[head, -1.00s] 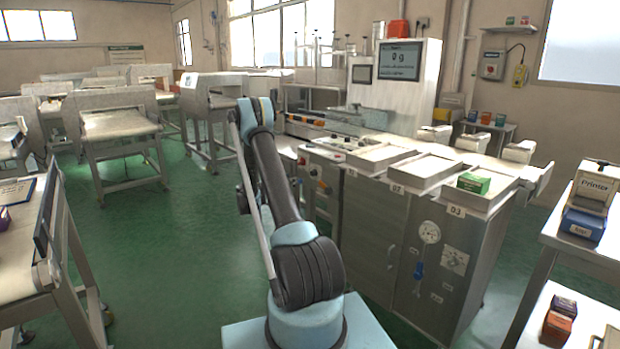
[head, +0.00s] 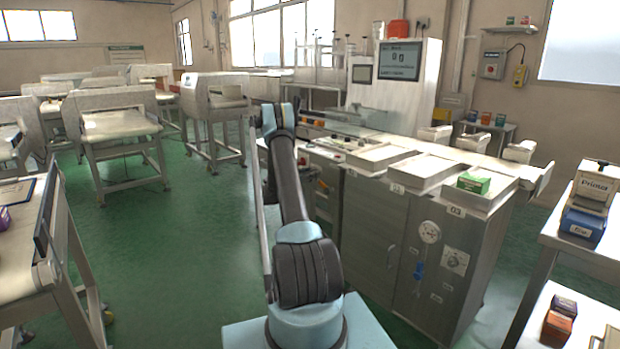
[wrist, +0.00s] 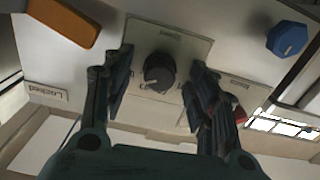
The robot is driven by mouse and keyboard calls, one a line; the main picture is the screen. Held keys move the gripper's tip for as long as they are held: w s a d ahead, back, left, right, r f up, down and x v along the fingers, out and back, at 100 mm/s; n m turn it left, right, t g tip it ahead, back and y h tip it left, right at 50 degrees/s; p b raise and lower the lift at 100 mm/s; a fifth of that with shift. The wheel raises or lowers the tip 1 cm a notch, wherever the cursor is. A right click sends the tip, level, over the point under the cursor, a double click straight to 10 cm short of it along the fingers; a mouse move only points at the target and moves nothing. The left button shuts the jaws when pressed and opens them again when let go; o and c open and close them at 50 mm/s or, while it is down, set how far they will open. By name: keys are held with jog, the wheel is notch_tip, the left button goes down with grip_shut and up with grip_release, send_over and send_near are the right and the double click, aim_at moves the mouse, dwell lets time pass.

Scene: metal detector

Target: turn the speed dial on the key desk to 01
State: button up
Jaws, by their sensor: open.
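The speed dial (wrist: 160,72) is a round dark knob on a pale square plate (wrist: 175,40) of the key desk, in the middle of the wrist view. My gripper (wrist: 155,88) is open, with one dark finger on each side of the dial. Whether either finger touches the dial cannot be told. The markings around the dial are too blurred to read for certain. In the head view my own arm hides the dial and the gripper.
On the desk panel, an orange bar-shaped part (wrist: 65,22) lies left of the dial and a blue knob (wrist: 287,38) right of it. A "Locked" label (wrist: 48,92) is at left. Trays (head: 420,172) and a green box (head: 473,183) top the cabinet (head: 375,225).

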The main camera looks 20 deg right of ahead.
jog(key=c, duration=1.1)
jog(key=shift+n, duration=0.4)
jog(key=shift+w+a+f+n, duration=0.1)
jog(key=shift+w+n, duration=0.05)
jog(key=shift+n, duration=5.65)
jog(key=shift+w+a+n, duration=0.1)
jog(key=shift+n, duration=5.7)
jog(key=shift+o, duration=0.2)
